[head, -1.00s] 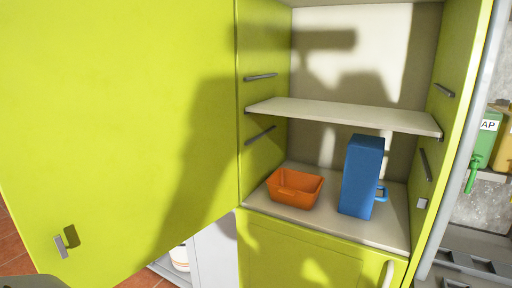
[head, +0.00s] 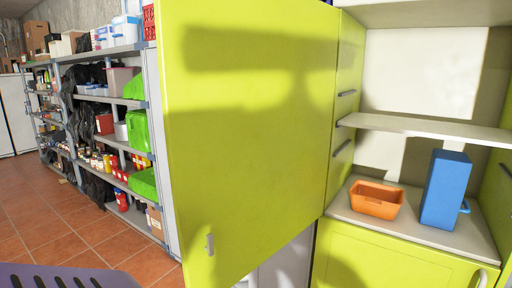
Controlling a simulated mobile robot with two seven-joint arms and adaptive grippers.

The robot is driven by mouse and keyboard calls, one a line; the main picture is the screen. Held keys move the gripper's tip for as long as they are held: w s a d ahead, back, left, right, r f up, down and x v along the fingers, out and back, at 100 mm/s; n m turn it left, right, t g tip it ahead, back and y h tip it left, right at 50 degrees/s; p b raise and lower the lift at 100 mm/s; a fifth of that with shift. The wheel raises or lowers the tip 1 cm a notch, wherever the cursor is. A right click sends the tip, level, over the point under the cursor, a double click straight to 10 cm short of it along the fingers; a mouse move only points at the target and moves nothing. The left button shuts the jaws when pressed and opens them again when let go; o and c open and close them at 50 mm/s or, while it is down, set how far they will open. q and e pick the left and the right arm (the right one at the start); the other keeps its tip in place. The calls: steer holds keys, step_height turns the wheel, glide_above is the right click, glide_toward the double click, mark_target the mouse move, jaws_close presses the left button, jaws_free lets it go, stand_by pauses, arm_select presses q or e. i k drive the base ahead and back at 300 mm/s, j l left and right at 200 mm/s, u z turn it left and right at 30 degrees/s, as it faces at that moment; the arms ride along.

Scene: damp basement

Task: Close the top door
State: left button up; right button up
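The top door (head: 255,120) is a tall lime-green panel. It stands wide open, hinged at the left side of the lime-green cabinet (head: 345,115). Its small grey handle (head: 210,244) is near the lower left edge of the door. The cabinet's upper compartment is exposed, with a pale middle shelf (head: 425,127). An orange basket (head: 376,199) and a blue box-like jug (head: 445,190) stand on the compartment floor (head: 430,234). Neither of my grippers shows in the head view.
A lower green door (head: 390,262) is shut below the compartment. Storage shelving (head: 124,50) with bins, bags and cans runs along the left. Red tiled floor (head: 50,225) is open in front of it. A purple slotted thing (head: 60,276) shows at the bottom left.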

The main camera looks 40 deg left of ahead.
mark_target(247, 87)
steer(key=k+j+z, duration=0.1)
steer(key=k+j, duration=0.15)
steer(key=j, duration=0.25)
steer(key=k+j+z, duration=0.15)
steer(key=k+j, duration=0.15)
steer(key=j, duration=0.15)
steer(key=k+j, duration=0.1)
steer(key=j, duration=0.25)
steer(key=j+z, duration=0.15)
steer(key=j, duration=0.2)
steer(key=k+j, duration=0.15)
steer(key=j, duration=0.2)
steer(key=i+j+z, duration=0.1)
steer(key=j, duration=0.4)
steer(key=i+j, duration=0.1)
steer(key=j, duration=0.45)
steer(key=i+j+z, duration=0.15)
steer(key=j, duration=0.35)
steer(key=k, duration=0.05)
